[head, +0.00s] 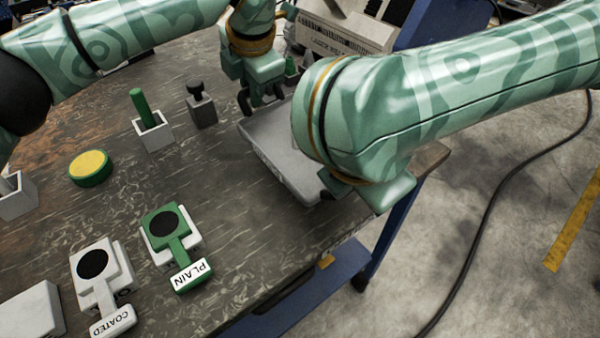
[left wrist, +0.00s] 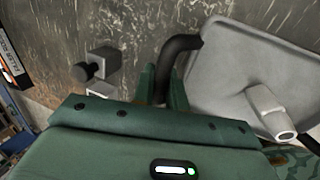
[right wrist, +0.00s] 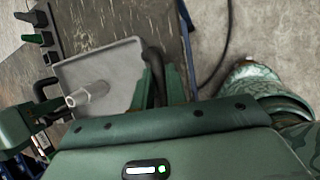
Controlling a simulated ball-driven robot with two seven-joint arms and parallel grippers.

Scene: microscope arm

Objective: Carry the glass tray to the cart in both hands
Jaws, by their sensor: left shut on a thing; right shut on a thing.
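The grey tray (head: 272,150) is at the right end of the dark bench, partly hidden by my right arm; whether it rests on the bench or is just above it I cannot tell. My left gripper (head: 262,103) is shut on its far black handle, which shows in the left wrist view (left wrist: 180,48). My right gripper (right wrist: 153,85) is shut on the handle at the opposite end; in the head view it is mostly hidden. A pale cylindrical piece (right wrist: 88,93) stands out from the tray's surface. I cannot make out the cart for certain.
A green-handled holder (head: 152,128), a dark-knobbed block (head: 201,106), a yellow-topped disc (head: 90,167) and PLAIN (head: 172,232) and COATED (head: 100,275) stands occupy the bench. A pale box (head: 335,30) and blue panel (head: 430,22) are behind. A cable (head: 480,225) crosses the floor at right.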

